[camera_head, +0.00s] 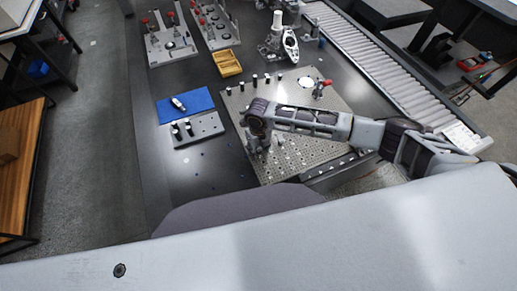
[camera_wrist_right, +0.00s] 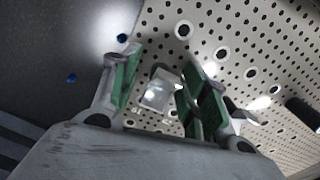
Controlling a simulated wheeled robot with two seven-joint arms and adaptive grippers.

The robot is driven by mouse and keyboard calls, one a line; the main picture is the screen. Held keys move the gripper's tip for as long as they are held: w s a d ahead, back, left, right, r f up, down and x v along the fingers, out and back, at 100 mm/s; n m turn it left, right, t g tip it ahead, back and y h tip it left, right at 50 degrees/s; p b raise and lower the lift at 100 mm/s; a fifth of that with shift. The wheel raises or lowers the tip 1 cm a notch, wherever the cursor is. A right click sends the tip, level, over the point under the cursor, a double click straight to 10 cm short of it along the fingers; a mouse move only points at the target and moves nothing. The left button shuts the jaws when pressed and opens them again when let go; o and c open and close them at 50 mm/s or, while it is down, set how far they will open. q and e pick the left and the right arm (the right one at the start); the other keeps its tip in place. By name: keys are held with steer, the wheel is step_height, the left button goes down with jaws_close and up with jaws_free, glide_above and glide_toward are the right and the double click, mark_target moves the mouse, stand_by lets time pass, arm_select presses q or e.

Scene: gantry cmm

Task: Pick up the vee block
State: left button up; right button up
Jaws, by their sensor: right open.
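The vee block looks to be the small pale grey block (camera_wrist_right: 158,94) in the right wrist view. It sits at the edge of the perforated plate, seen between the two green-padded fingers of my right gripper (camera_wrist_right: 162,72). The fingers are apart, with gaps to the block on both sides in the picture; I cannot tell the height above it. In the head view my right gripper (camera_head: 256,145) points down over the plate's left front part and hides most of what is under it. My left gripper is not in view.
The perforated plate (camera_head: 310,158) carries several small dark-and-white cylinders and a red-topped part (camera_head: 321,88). Left of it are a blue mat (camera_head: 185,106), a grey block with posts (camera_head: 197,130) and a yellow tray (camera_head: 227,63). Fixtures stand behind.

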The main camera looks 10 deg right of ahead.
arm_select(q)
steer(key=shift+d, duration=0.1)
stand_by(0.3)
arm_select(e)
steer(key=c, duration=0.7)
steer(key=shift+c, duration=1.4)
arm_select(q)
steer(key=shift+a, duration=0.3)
arm_select(e)
jaws_close()
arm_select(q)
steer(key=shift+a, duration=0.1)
arm_select(e)
steer(key=shift+r, duration=0.15)
